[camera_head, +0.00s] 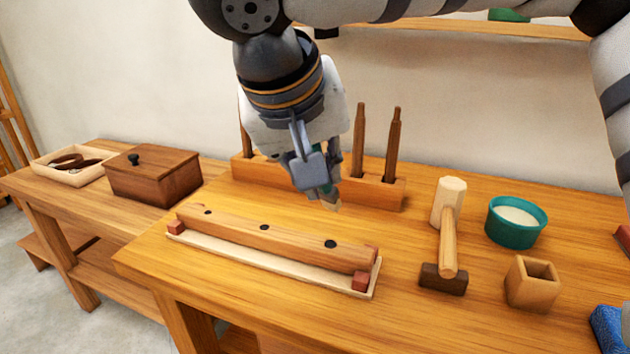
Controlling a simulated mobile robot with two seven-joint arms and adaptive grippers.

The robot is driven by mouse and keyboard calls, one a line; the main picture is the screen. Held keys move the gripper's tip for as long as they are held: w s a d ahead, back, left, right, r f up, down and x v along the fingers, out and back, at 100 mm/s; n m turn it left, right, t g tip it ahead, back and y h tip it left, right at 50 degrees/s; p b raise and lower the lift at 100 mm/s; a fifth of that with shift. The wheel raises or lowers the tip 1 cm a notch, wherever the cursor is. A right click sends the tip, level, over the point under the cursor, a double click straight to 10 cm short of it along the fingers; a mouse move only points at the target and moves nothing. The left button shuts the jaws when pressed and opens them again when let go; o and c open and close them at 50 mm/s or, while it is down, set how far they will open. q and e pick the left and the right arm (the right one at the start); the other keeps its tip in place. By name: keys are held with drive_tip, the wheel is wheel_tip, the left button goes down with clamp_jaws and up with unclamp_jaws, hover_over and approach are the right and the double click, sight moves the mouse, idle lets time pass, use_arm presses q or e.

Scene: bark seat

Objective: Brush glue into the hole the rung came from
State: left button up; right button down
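A wooden rail (295,242) lies in a pale cradle (240,261) between reddish blocks. Its upper face shows three dark holes: left (207,212), middle (264,227) and right (330,244). I cannot tell which hole the rung came from. A teal pot (516,237) holds white glue. My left gripper is not in view.
A rack (376,187) with upright rungs is behind. A lidded box (152,177) and a tray (45,174) are left. A blue cloth (607,329) is at the right edge.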

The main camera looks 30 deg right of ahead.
drive_tip(key=shift+w+d, duration=0.2)
drive_tip(key=shift+d, duration=0.05)
drive_tip(key=shift+s+a+f, duration=0.1)
drive_tip(key=shift+a+f, duration=0.05)
drive_tip(key=shift+f, duration=2.7)
drive_tip(key=shift+f, duration=0.75)
drive_tip(key=shift+r, duration=0.1)
drive_tip(key=shift+r, duration=3.45)
